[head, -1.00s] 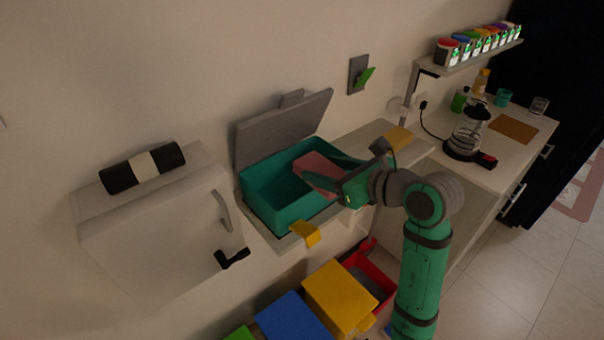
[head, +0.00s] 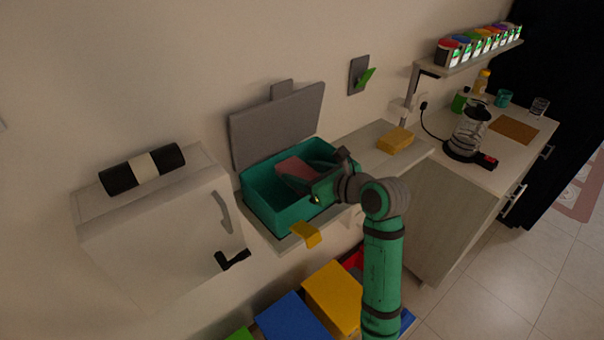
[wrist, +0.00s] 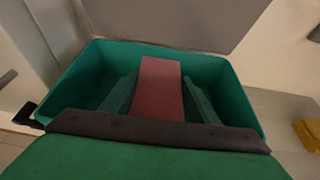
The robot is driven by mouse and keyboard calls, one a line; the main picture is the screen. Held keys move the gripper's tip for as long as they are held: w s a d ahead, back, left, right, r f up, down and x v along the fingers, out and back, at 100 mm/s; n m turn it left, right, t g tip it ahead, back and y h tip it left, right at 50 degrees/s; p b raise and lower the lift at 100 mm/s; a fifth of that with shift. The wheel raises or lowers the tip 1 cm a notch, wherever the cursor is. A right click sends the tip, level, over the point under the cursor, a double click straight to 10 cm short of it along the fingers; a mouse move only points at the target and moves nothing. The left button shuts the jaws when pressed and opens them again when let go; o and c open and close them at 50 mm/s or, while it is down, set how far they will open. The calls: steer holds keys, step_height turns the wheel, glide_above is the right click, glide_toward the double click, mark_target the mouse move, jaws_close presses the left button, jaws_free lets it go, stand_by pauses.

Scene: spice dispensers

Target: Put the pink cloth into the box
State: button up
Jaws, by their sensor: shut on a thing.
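The pink cloth (head: 297,172) is a flat, block-like piece between the fingers of my gripper (head: 302,173). My gripper is shut on it and holds it over the open teal box (head: 262,210), within its rim as seen from above. In the wrist view the cloth (wrist: 159,85) stands between the two green fingers (wrist: 160,95), with the box wall (wrist: 222,72) around them. The box's grey lid (head: 275,128) stands open against the wall. The cloth's lower end is hidden, so I cannot tell whether it touches the box floor.
The box stands on a narrow shelf with a yellow clip (head: 306,234) at its front edge. A yellow sponge-like block (head: 395,140) lies to the right. A white cabinet (head: 160,235) stands left. Colored bins (head: 333,295) are below. A coffee maker (head: 468,130) stands on the right counter.

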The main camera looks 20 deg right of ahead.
steer(key=shift+w+a+f, duration=0.1)
steer(key=shift+w+f, duration=0.1)
steer(key=shift+f, duration=0.2)
steer(key=shift+f, duration=0.35)
